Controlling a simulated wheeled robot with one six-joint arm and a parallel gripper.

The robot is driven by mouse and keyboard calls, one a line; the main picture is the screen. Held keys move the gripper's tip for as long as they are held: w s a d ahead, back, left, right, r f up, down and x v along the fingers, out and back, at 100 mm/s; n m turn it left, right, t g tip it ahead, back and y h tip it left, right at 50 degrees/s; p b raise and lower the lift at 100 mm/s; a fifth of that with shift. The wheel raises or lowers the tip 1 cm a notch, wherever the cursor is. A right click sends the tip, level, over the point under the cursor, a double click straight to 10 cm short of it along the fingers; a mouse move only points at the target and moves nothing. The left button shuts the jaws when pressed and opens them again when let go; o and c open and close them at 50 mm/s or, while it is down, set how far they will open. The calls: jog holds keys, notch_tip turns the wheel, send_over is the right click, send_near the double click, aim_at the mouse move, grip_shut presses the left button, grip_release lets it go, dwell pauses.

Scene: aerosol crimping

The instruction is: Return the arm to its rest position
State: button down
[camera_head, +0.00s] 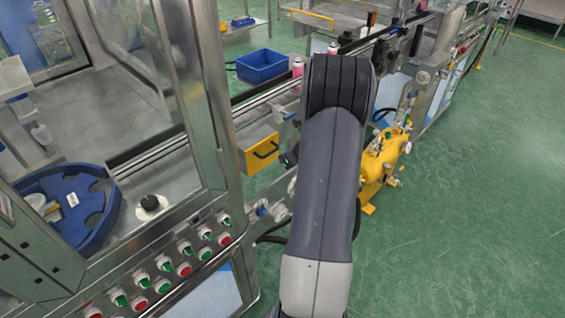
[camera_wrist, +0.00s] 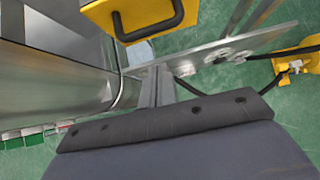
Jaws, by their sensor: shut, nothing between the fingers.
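My gripper (camera_wrist: 157,82) shows in the wrist view as a thin grey pair of fingers, shut and empty, beyond its dark body. It hangs in the air near the machine's side, close to a yellow box with a black handle (camera_wrist: 145,18). The fingers look apart from the box, though the gap is hard to judge. In the head view my arm rises through the middle of the picture, and it hides most of the gripper. The yellow box (camera_head: 262,152) shows there just left of my arm.
A steel machine frame (camera_head: 205,90) with a row of red and green buttons (camera_head: 185,258) stands at left. The conveyor (camera_head: 265,95) runs behind my arm with pink cans (camera_head: 297,68). A yellow pump (camera_head: 383,155) stands right of my arm. Green floor (camera_head: 480,200) at right is clear.

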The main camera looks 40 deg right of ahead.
notch_tip(320, 180, up, 7)
jog(key=s, duration=0.1)
jog(key=shift+s, duration=0.3)
jog(key=shift+f, duration=0.25)
jog(key=p+x, duration=0.1)
jog(key=x, duration=0.8)
jog(key=shift+s+f+p, duration=0.2)
jog(key=shift+f+p, duration=0.1)
jog(key=shift+p, duration=0.05)
jog(key=shift+d, duration=0.1)
jog(key=shift+s+f, duration=0.1)
